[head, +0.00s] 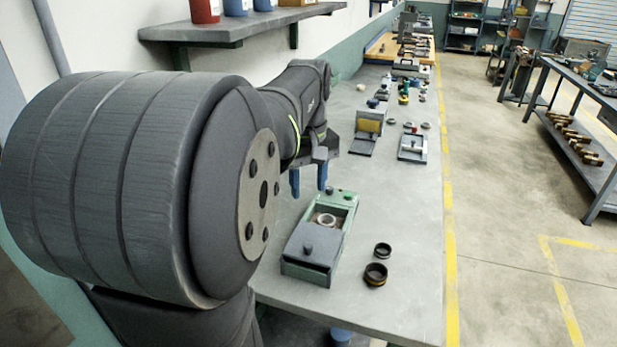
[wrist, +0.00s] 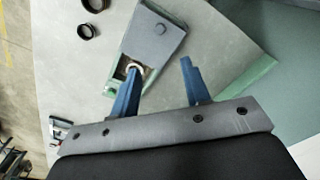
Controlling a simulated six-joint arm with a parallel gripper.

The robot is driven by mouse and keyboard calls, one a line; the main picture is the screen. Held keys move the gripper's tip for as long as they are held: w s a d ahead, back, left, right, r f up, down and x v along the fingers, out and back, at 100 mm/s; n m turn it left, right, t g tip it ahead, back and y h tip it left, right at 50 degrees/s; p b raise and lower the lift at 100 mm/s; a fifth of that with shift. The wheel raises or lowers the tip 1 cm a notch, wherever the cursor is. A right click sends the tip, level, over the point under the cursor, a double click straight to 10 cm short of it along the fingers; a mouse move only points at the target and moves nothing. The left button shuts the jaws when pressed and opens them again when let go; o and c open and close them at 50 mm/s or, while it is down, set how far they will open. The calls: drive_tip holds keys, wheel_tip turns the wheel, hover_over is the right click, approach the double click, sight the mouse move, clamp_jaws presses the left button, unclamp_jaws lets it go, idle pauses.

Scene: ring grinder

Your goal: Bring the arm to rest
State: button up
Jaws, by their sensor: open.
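My gripper (head: 309,180) hangs above the bench, just behind and to the left of the green-and-grey ring grinder (head: 333,222) in the head view. Its two blue fingers are apart with nothing between them; the open gripper (wrist: 158,78) also shows in the wrist view. The grinder's grey lid (wrist: 157,32) is slid to one end, and a pale metal ring (head: 326,220) sits in the open part. In the wrist view one finger partly covers this ring (wrist: 134,68). Two dark rings, a smaller one (head: 383,250) and a larger one (head: 376,273), lie on the bench right of the grinder.
The long grey bench (head: 405,200) carries a box with a yellow front (head: 369,127), a small grey device (head: 412,147) and several small parts farther back. A wall shelf (head: 240,28) with coloured containers hangs at the left. The bench surface right of the dark rings is clear.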

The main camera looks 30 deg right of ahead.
sight(309, 244)
drive_tip(key=shift+r, duration=0.55)
wheel_tip(309, 244, down, 18)
drive_tip(key=shift+r, duration=0.25)
drive_tip(key=shift+d, duration=0.1)
idle(0.3)
